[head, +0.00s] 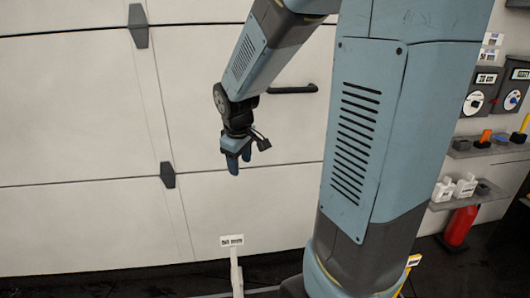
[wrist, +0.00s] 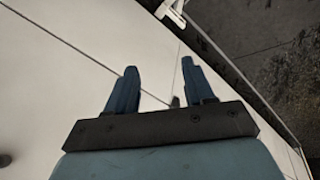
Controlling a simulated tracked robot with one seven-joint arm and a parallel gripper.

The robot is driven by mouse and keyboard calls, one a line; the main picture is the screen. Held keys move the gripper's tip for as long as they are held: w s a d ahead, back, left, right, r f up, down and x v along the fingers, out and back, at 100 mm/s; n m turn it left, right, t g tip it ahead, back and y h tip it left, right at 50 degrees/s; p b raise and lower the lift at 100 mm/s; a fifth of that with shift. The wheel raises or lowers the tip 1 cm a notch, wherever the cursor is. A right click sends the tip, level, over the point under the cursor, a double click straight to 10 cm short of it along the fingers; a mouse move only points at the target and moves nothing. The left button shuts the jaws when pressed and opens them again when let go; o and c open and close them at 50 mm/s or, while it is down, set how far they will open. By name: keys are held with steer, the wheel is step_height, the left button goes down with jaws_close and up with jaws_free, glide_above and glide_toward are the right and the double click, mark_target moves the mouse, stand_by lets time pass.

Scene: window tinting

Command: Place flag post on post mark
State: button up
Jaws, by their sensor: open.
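A white post with a small lettered plate (head: 232,241) stands at the bottom middle of the head view, in front of the pale panelled door. It looks like the flag post; its lettering is too blurred to read surely. A white piece (wrist: 172,12) at the top of the wrist view appears to be the same post, beyond my fingertips. My gripper (head: 238,167) hangs in the air above the post, fingers pointing down. In the wrist view my gripper (wrist: 158,68) is open, with nothing between its fingers. I cannot make out a post mark.
The pale door (head: 90,100) fills the background, with a dark handle (head: 291,89). At right, shelves (head: 485,143) hold small items, and a red cylinder (head: 460,225) stands on the dark floor. A yellow-and-white object (head: 413,261) is partly hidden behind my arm.

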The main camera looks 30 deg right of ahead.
steer(key=s+r+m+t, duration=0.1)
steer(key=s+r+m, duration=0.2)
steer(key=s, duration=0.6)
steer(key=s+a+r+m+t+y, duration=0.1)
steer(key=s+r+m, duration=0.2)
steer(key=s+r, duration=0.5)
steer(key=shift+s+a+r+t, duration=0.3)
steer(key=shift+s, duration=0.35)
steer(key=shift+c, duration=0.2)
